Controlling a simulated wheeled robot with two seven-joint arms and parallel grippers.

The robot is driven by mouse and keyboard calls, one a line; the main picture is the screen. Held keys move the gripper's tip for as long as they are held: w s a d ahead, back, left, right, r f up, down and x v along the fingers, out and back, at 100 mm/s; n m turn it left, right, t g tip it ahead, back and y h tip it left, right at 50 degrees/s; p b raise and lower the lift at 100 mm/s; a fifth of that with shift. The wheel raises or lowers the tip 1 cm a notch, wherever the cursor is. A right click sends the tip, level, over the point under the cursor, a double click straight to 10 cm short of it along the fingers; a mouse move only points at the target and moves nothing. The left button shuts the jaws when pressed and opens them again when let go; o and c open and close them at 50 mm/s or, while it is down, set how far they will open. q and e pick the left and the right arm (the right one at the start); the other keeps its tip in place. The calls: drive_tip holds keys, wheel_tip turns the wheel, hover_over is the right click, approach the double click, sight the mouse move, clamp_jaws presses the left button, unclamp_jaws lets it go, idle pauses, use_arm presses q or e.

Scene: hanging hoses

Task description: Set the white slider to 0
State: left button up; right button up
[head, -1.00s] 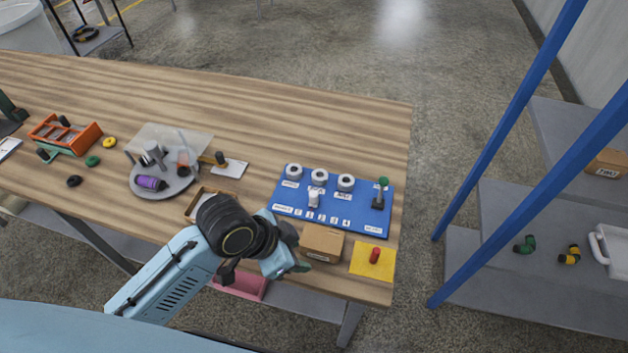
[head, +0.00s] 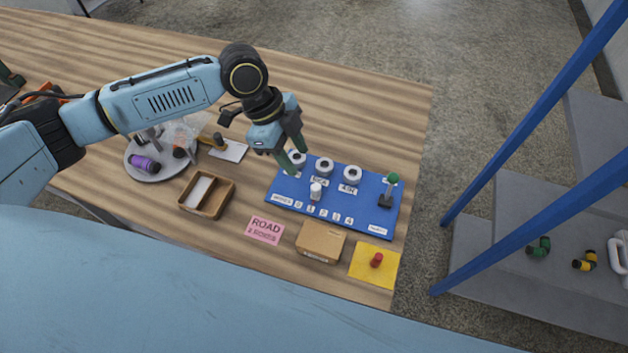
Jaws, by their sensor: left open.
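The white slider (head: 316,190) stands upright on the blue panel (head: 364,205). A row of labels 0 to 4 (head: 322,214) lies in front of it, with 0 at the left end. The slider's knob appears near labels 1 and 2; its exact setting is hard to read. My left gripper (head: 296,162) is open and empty, pointing down over the panel's back left corner, beside the leftmost round knob and up and left of the slider. It partly covers that knob. My right gripper is out of view.
Several round knobs (head: 352,175) line the panel's back, with a green-topped lever (head: 388,190) at right. In front are a cardboard box (head: 320,241), a pink sign (head: 266,230) and a yellow pad with a red peg (head: 376,261). A wooden tray (head: 206,195) sits left.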

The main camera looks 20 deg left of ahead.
sight(314, 186)
use_arm(q)
drive_tip(key=b+x, duration=0.1)
drive_tip(key=x, duration=0.9)
drive_tip(key=shift+d+f, duration=0.2)
clamp_jaws()
drive_tip(key=shift+a, duration=0.1)
